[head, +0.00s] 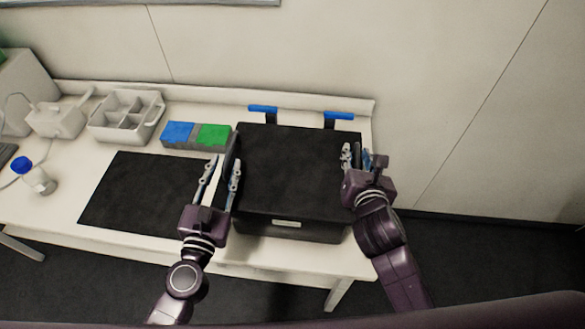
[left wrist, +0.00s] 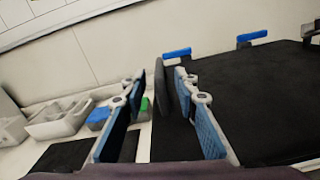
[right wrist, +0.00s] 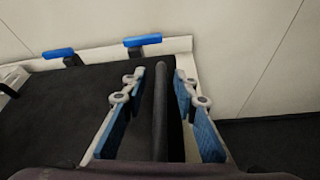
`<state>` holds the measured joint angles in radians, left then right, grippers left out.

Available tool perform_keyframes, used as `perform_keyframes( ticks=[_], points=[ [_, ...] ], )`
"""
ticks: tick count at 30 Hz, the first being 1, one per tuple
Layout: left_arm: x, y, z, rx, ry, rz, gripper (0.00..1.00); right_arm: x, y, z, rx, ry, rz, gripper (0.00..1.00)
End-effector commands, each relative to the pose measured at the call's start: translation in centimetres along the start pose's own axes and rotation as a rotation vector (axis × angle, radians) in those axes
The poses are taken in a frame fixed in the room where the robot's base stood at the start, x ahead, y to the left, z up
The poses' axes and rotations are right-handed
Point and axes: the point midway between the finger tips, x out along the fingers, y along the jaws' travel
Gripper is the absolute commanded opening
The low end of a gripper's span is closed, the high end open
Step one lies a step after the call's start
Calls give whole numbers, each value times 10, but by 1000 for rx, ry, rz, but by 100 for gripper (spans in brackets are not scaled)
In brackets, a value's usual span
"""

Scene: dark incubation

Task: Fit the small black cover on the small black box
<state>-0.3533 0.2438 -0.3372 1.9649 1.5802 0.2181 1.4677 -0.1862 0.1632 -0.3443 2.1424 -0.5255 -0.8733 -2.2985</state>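The black cover (head: 295,170) is a wide flat slab lying over the black box (head: 255,228), whose front wall with a pale label shows below it. I cannot tell whether it is fully seated. A dark upright plate stands at its left side (left wrist: 159,80) and another at its right side (right wrist: 160,110). My left gripper (head: 225,163) is open at the left plate, which stands between its fingers, nearer the right finger. My right gripper (head: 357,153) is open, with the right plate between its fingers. Neither finger pair visibly pinches its plate.
Two blue-topped brackets (head: 262,108) (head: 339,115) stand behind the box. A black mat (head: 135,190) lies left of it. Behind the mat are a rack with blue and green blocks (head: 195,134) and a grey caddy (head: 126,115). A blue-capped bottle (head: 38,180) stands far left.

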Motion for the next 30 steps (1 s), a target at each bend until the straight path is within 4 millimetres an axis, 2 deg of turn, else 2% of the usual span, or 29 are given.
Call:
perform_keyframes(
  ticks=[6, 12, 20, 23, 30],
  points=[
    [-47, -1, -1, 5, 4, -6, 28, 0, 0, 0, 0, 0, 0, 27],
    [-80, -1, -1, 3, 3, -5, 28, 0, 0, 0, 0, 0, 0, 27],
    [-94, -1, 0, 1, 0, -3, 28, -8, 0, -1, -1, 1, -1, 27],
    [-94, -1, 0, 0, 0, -2, 28, -23, 0, -1, -2, 2, 2, 27],
    [-94, -1, 0, 0, 0, -2, 28, -75, 0, -1, -1, 2, 2, 27]
  ],
)
